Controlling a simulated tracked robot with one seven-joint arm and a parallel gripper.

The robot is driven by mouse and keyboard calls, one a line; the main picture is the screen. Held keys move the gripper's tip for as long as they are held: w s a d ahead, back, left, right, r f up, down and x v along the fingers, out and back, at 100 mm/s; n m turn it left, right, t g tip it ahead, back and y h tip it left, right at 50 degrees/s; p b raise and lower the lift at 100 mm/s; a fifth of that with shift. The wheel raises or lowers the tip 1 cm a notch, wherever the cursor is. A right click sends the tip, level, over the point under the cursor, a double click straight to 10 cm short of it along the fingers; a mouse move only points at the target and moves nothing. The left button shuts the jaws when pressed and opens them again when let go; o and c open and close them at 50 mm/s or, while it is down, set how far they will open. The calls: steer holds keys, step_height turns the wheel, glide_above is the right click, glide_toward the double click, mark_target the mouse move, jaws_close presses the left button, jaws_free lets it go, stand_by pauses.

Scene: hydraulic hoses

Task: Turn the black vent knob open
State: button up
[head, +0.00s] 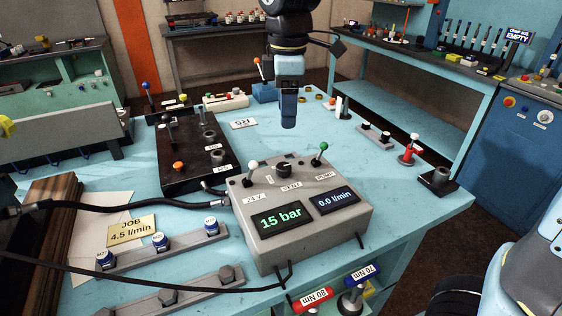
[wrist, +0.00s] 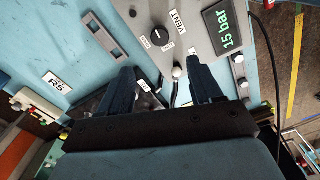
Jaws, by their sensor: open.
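The black vent knob (head: 284,171) sits on the top face of a grey control box (head: 340,222), beside its VENT label. In the wrist view the knob (wrist: 160,37) shows as a round black dial with a light pointer mark; the small labels around it are too blurred to read surely. My gripper (head: 289,124) points down above and behind the box in the head view, apart from the knob. In the wrist view my gripper (wrist: 161,66) has its two dark fingers spread, with nothing between them, and the knob lies beyond the fingertips.
A white-tipped lever (head: 252,166) and a green-tipped lever (head: 322,148) stand on either side of the knob. The displays read 15 bar (head: 283,217) and 0.0 l/min (head: 337,199). A black valve block (head: 190,180) stands left; a black hose (head: 130,207) runs to the box.

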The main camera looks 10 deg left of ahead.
mark_target(283, 166)
steer(key=f, duration=1.4)
steer(key=shift+a, duration=0.35)
steer(key=shift+c, duration=0.5)
steer(key=c, duration=0.9)
steer(key=shift+s+a, duration=0.1)
steer(key=shift+a, duration=0.1)
steer(key=shift+c, duration=0.3)
steer(key=shift+d, duration=0.15)
